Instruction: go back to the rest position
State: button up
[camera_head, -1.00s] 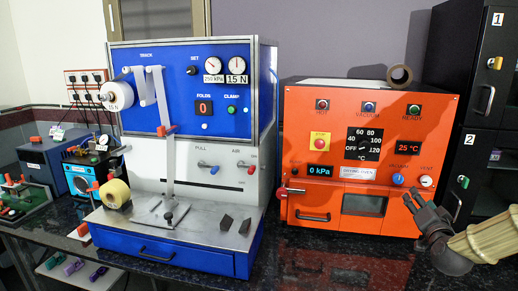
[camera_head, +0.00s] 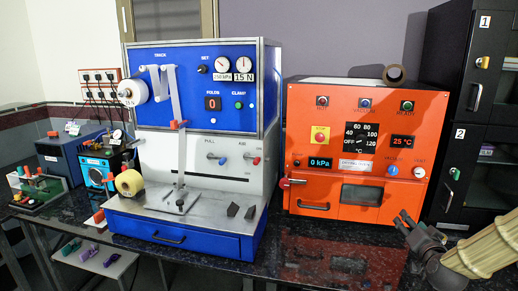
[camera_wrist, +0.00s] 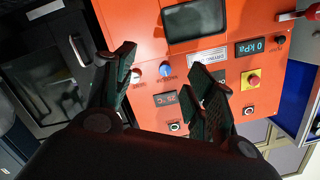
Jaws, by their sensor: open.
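My gripper (camera_head: 410,222) is at the lower right of the head view, in front of the orange drying oven (camera_head: 297,158) and close to its lower right corner. In the wrist view my gripper (camera_wrist: 165,82) shows two dark fingers spread apart with nothing between them. The oven front (camera_wrist: 135,28) fills the middle of that view, upside down, with its 0 kPa display and yellow-and-red stop button. The gap between the fingertips and the oven front is hard to judge.
A blue and grey machine (camera_head: 200,245) with a tape strip stands left of the oven. Black cabinets (camera_head: 490,130) stand at the right. A tape roll (camera_head: 394,74) sits on the oven. The dark stone bench (camera_head: 305,262) is clear in front of the oven.

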jog(key=s+a+f+n+g+y, duration=0.1)
jog(key=s+a+f+n+g, duration=0.15)
jog(key=s+a+f, duration=0.45)
jog(key=s+a+f+n+g+y, duration=0.1)
jog(key=s+a+f+g, duration=0.2)
jog(key=f, duration=0.9)
jog(key=s+a+f+n+g+y, duration=0.1)
jog(key=s+a+f+g, duration=0.2)
jog(key=s+a+f, duration=0.45)
jog(key=s+a+f+n+g, duration=0.1)
jog(key=s+a+f+g, duration=0.1)
jog(key=s+f, duration=0.3)
jog(key=s+a+f+n+g, duration=0.1)
jog(key=s+f, duration=0.4)
jog(key=s, duration=0.7)
jog(key=s+a+f+n+g, duration=0.1)
jog(key=s+f+g, duration=0.3)
jog(key=s, duration=0.5)
jog(key=shift+s+a+f, duration=0.15)
jog(key=shift+a+f, duration=0.65)
jog(key=shift+a, duration=0.1)
jog(key=shift+g, duration=0.25)
